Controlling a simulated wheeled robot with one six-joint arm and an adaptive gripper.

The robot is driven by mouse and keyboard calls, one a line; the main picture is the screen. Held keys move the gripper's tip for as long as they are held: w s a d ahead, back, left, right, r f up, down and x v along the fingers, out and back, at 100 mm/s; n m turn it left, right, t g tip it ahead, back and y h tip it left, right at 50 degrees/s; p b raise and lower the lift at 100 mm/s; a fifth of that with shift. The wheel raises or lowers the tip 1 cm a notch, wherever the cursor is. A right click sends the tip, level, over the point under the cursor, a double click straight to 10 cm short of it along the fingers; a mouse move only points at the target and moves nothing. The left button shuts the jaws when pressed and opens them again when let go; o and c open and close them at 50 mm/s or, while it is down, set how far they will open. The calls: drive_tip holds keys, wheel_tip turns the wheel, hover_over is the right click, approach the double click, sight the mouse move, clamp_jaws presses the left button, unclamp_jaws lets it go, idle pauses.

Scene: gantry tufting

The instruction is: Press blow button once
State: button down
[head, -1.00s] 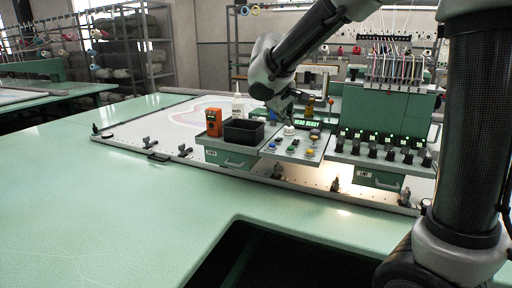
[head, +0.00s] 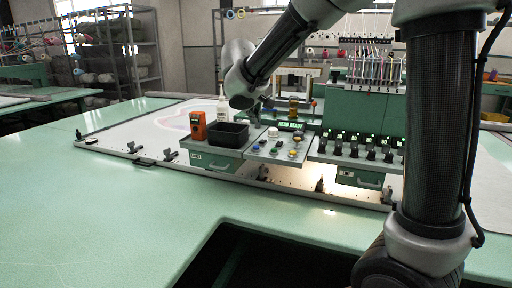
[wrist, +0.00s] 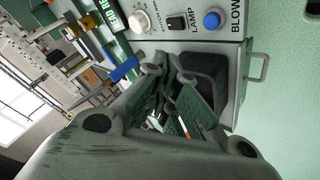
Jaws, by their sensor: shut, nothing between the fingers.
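The blow button is a round blue cap on the grey control panel, above the word BLOW at the upper right of the wrist view (wrist: 212,20). In the head view a blue button (head: 256,145) shows at the panel's front left. My gripper (wrist: 170,68) is shut and empty in the wrist view. Its fingers are beside the panel's edge, apart from the button in the picture, and partly cover a black bin (wrist: 215,72). In the head view the gripper (head: 256,112) hangs over the back of the panel, its tips hard to make out.
A lamp switch (wrist: 176,22) and white knob (wrist: 140,20) sit beside the button. An orange device (head: 197,125) and white bottle (head: 221,105) stand near the bin. Several black knobs (head: 354,147) line the right shelf. The green table (head: 110,215) is clear in front.

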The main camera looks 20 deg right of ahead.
drive_tip(key=shift+f, duration=3.3)
drive_tip(key=shift+f, duration=0.4)
drive_tip(key=shift+f, duration=0.5)
drive_tip(key=shift+r, duration=0.95)
drive_tip(key=shift+r, duration=0.1)
drive_tip(key=shift+r, duration=2.4)
